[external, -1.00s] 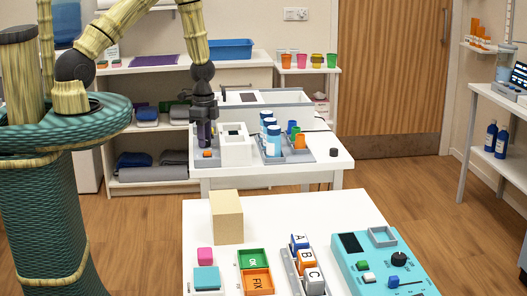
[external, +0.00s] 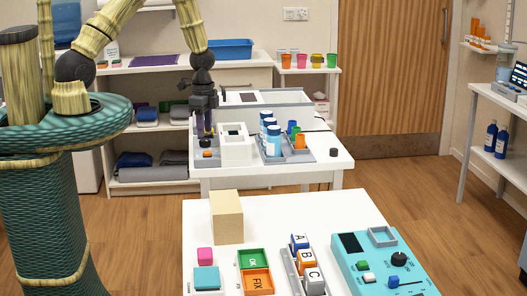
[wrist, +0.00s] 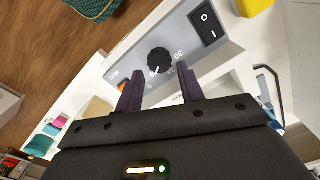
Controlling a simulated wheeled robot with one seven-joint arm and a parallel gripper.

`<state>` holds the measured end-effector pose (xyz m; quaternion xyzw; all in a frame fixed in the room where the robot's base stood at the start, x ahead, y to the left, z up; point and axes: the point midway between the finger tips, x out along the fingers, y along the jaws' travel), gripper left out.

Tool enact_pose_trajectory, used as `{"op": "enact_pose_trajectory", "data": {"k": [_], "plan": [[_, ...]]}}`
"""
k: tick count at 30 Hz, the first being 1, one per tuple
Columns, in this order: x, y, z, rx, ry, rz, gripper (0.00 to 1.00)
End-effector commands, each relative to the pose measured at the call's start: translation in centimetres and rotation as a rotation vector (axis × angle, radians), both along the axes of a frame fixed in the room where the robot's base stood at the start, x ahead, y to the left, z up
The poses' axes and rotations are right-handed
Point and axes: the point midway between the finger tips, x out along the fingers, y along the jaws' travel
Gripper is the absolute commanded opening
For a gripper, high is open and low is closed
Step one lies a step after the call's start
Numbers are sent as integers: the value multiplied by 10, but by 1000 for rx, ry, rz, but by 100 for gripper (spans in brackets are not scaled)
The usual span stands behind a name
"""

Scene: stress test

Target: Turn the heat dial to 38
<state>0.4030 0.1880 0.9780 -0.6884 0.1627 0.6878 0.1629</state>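The heat dial (wrist: 159,60) is a black round knob with a pale pointer mark on a grey panel (wrist: 127,63) in the wrist view. Printed marks, including a 30, stand around it; the pointer's exact reading is too small to tell. My gripper (wrist: 157,80) is open, its two dark fingers apart, with the dial between and just beyond their tips in the picture. I cannot tell whether they touch it. In the external view my gripper (external: 206,134) points down over the left end of the back white table, and the dial cannot be made out there.
A black rocker switch (wrist: 207,22) sits beside the dial on the panel. In the external view a white box (external: 236,152) stands close right of my gripper, with a grey tray (external: 297,156) of blue-capped bottles beyond it. The front table carries blocks and a turquoise console (external: 350,267).

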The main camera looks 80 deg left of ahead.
Motion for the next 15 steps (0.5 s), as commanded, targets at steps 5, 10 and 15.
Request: {"op": "enact_pose_trajectory", "data": {"k": [5, 10, 15], "plan": [[1, 2, 35, 3, -5, 3, 38], [1, 1, 68, 4, -5, 2, 38], [1, 2, 102, 5, -6, 2, 38]]}}
